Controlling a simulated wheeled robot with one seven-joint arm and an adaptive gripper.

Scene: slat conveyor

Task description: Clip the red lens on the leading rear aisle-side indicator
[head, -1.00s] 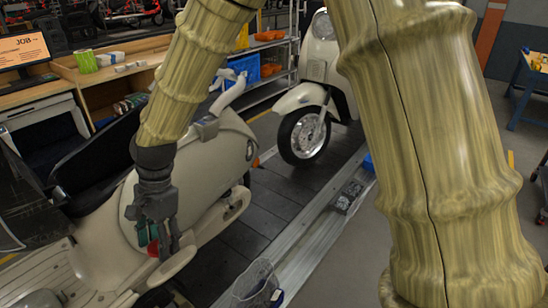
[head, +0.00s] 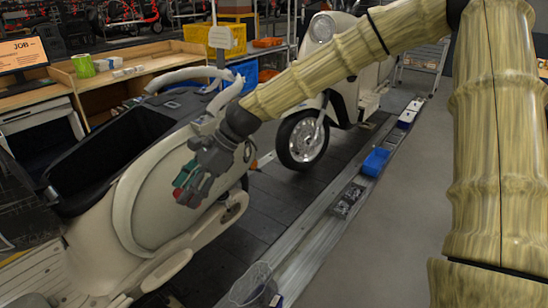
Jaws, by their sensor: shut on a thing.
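My gripper (head: 187,185) is dark grey with teal on its fingers, and it is shut on a small red lens (head: 178,194). It holds the lens in front of the side panel of the near cream scooter (head: 160,210). I cannot tell how far the lens is from the panel. The scooter's handlebar (head: 200,75) is behind my gripper. I cannot make out the rear aisle-side indicator; the scooter's lower part runs out of view at the bottom left.
A second cream scooter (head: 318,100) stands farther back on the dark slat conveyor (head: 225,240). A metal rail (head: 310,245) along the aisle carries a clear bin (head: 252,285), small dark parts (head: 348,200) and a blue bin (head: 376,161). The grey aisle floor is open to the right.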

